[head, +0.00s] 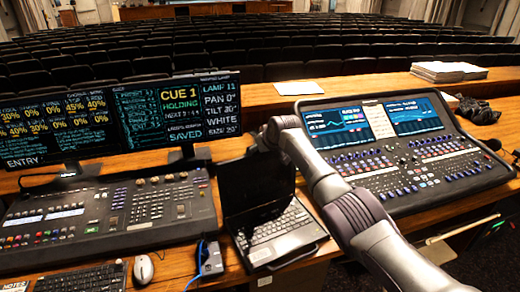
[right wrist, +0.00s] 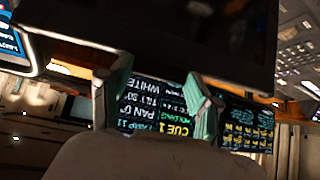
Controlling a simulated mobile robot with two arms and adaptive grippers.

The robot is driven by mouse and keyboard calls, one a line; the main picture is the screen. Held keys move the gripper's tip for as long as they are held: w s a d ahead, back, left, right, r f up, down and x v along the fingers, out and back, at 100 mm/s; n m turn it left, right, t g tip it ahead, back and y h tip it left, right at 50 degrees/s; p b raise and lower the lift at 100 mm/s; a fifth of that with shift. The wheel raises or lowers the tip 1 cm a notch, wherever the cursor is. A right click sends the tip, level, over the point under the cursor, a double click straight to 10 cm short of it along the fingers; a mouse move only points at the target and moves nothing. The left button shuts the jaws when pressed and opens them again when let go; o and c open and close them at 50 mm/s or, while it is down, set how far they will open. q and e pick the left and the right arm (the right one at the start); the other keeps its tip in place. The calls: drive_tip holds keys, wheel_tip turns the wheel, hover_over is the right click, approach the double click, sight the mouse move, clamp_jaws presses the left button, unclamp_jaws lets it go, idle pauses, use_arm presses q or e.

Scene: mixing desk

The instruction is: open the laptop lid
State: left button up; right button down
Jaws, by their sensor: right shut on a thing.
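The black laptop stands on the desk between the lighting console and the audio mixer. Its lid (head: 256,183) is raised to about upright, and its keyboard (head: 275,232) is uncovered. My right arm reaches in from the lower right over the laptop. My right gripper (head: 262,143) is at the lid's top edge, and its fingers are mostly hidden in the head view. In the right wrist view, the green-padded fingers of my right gripper (right wrist: 160,85) meet the dark lid (right wrist: 180,35) and hold its edge. My left gripper is not in view.
A lighting console (head: 110,215) with two monitors (head: 180,108) stands left of the laptop. A mouse (head: 143,269) and a small blue-grey box (head: 211,258) lie in front.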

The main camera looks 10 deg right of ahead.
drive_tip(key=shift+a+f, duration=0.1)
drive_tip(key=shift+f, duration=0.05)
drive_tip(key=c, duration=0.6)
unclamp_jaws()
drive_tip(key=shift+c, duration=0.2)
drive_tip(key=o, duration=0.3)
drive_tip(key=shift+o, duration=0.5)
drive_tip(key=shift+w+f, duration=0.1)
drive_tip(key=shift+w, duration=0.05)
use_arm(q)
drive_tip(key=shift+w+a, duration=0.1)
use_arm(e)
drive_tip(key=v, duration=1.2)
